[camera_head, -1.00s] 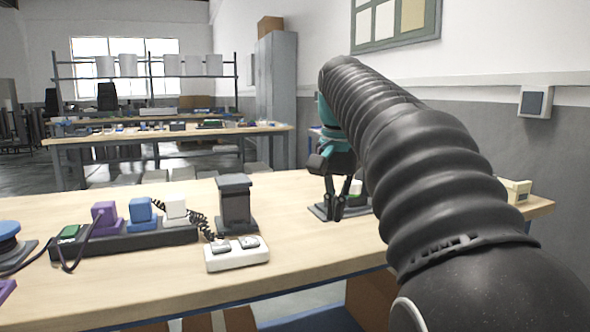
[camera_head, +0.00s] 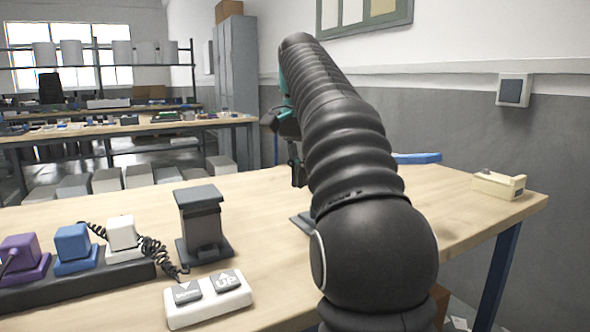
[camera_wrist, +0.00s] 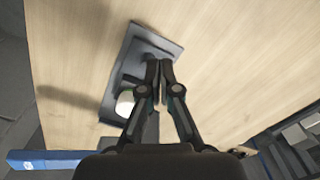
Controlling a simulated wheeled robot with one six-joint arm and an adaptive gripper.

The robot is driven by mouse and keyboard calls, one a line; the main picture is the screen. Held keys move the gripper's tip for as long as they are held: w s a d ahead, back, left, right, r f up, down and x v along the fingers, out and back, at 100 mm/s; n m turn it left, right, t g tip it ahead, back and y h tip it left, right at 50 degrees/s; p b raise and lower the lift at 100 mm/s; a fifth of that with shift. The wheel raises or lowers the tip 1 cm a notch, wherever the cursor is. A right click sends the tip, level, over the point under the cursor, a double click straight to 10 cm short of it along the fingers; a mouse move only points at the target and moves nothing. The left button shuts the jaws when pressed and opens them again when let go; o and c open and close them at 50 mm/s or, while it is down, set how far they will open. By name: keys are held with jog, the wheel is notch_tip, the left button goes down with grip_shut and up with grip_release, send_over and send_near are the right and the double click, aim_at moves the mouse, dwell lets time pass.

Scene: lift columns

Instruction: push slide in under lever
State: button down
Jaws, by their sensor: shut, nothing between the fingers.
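A dark grey base plate (camera_wrist: 155,42) with a raised grey part and a white rounded piece (camera_wrist: 125,102) lies on the table in the wrist view. In the head view my arm hides most of this plate (camera_head: 303,222). A blue bar (camera_head: 417,158) sticks out to the right behind my arm. A blue bar end (camera_wrist: 38,160) also shows at lower left in the wrist view. My gripper (camera_wrist: 160,68) is shut and empty, its tips over the plate. In the head view the gripper (camera_head: 298,174) is partly hidden by my arm. I cannot tell whether it touches anything.
A dark column block (camera_head: 202,225) and a white two-button box (camera_head: 208,298) stand left of my arm. A strip (camera_head: 80,285) with purple, blue and white plugs lies further left. A cream dispenser (camera_head: 499,185) sits at the right table end. The wood between is clear.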

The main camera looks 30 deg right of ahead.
jog(key=shift+s+d+f, duration=0.1)
jog(key=shift+d+f, duration=0.05)
jog(key=shift+f, duration=2.5)
jog(key=shift+f+b, duration=0.8)
jog(key=shift+f, duration=0.05)
jog(key=shift+d+r+p, duration=0.1)
jog(key=shift+d+p, duration=0.65)
jog(key=shift+d, duration=0.7)
jog(key=shift+w+d, duration=0.15)
jog(key=shift+d, duration=1.85)
jog(key=shift+w+d, duration=0.1)
jog(key=shift+d, duration=1.85)
jog(key=shift+a, duration=0.3)
